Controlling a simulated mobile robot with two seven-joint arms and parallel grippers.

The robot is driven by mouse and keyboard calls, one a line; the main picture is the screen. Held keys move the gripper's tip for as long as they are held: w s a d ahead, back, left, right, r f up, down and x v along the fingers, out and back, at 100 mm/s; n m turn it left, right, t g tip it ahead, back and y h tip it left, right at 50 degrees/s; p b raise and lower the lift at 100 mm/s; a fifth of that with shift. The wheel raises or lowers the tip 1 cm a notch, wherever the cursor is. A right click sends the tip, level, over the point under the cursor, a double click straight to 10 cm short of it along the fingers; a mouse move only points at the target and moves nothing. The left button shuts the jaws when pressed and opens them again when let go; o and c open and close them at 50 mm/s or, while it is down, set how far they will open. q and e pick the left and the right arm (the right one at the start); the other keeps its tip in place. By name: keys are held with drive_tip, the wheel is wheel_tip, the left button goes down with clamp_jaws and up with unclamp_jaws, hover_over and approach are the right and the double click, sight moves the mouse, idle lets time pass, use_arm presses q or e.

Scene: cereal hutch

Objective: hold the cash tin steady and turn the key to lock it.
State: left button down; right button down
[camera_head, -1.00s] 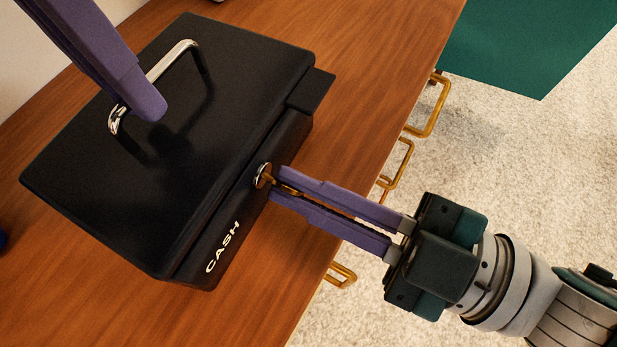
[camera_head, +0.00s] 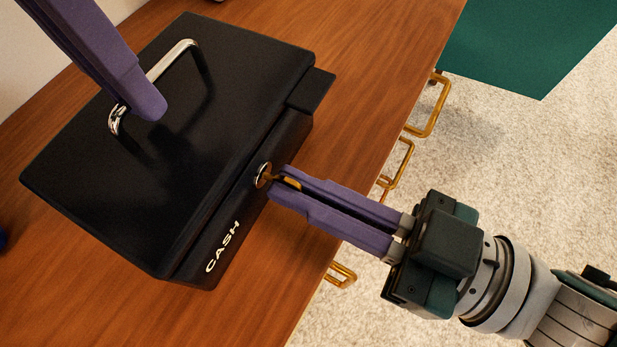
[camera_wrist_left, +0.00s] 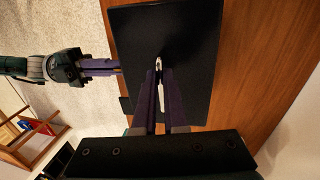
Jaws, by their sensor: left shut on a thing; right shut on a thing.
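The black cash tin (camera_head: 190,140) sits shut on the wooden top, with "CASH" on its front. My left gripper (camera_head: 150,110) is shut on the tin's silver handle (camera_head: 172,62); the handle also shows between its fingers in the left wrist view (camera_wrist_left: 158,78). The brass key (camera_head: 285,181) is in the round silver lock (camera_head: 262,175) on the tin's front. My right gripper (camera_head: 283,184) is shut on the key. Its fingers are rolled, and part of the key shows between the tips. The right gripper also shows in the left wrist view (camera_wrist_left: 112,67), beside the tin (camera_wrist_left: 195,40).
The wooden top (camera_head: 385,60) is clear around the tin. Brass drawer handles (camera_head: 432,105) stick out along its front edge. A teal panel (camera_head: 530,40) lies at the upper right, over a pale carpet (camera_head: 520,140). A blue thing shows at the left edge.

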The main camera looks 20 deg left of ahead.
drive_tip(key=c, duration=1)
unclamp_jaws()
use_arm(q)
drive_tip(key=c, duration=0.9)
unclamp_jaws()
use_arm(e)
drive_tip(key=v, duration=1.2)
use_arm(q)
wheel_tip(320, 180, up, 7)
drive_tip(key=a, duration=0.1)
drive_tip(key=shift+w+a+r, duration=0.15)
drive_tip(key=shift+a+r, duration=0.05)
drive_tip(key=shift+a, duration=0.05)
drive_tip(key=shift+d, duration=0.1)
